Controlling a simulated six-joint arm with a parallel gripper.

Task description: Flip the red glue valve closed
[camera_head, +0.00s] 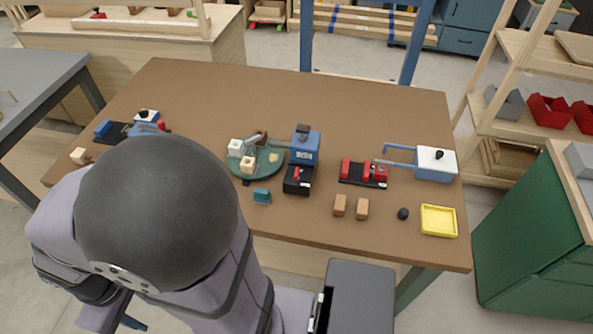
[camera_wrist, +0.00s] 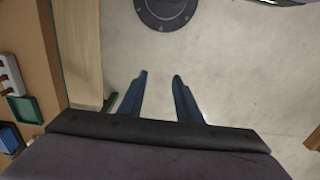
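A small red lever (camera_head: 297,173) sits on the black base of a blue box-shaped unit (camera_head: 306,145) near the table's middle; it may be the glue valve. Other red parts are a red block fixture (camera_head: 364,170) on a black plate to its right, and a small red piece (camera_head: 161,125) on the left device. Which is the valve, and whether it stands open, I cannot tell. My gripper (camera_wrist: 159,75) shows in the wrist view with its two blue fingers apart and nothing between them. It points at the pale floor, clear of the tabletop. My arm hides the table's front left.
A round green turntable (camera_head: 262,172) carries several small blocks. A white-topped blue unit (camera_head: 435,163) and yellow tray (camera_head: 438,221) stand at the right. Two brown blocks (camera_head: 351,207) lie near the front edge. The back of the brown table (camera_head: 230,88) is clear.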

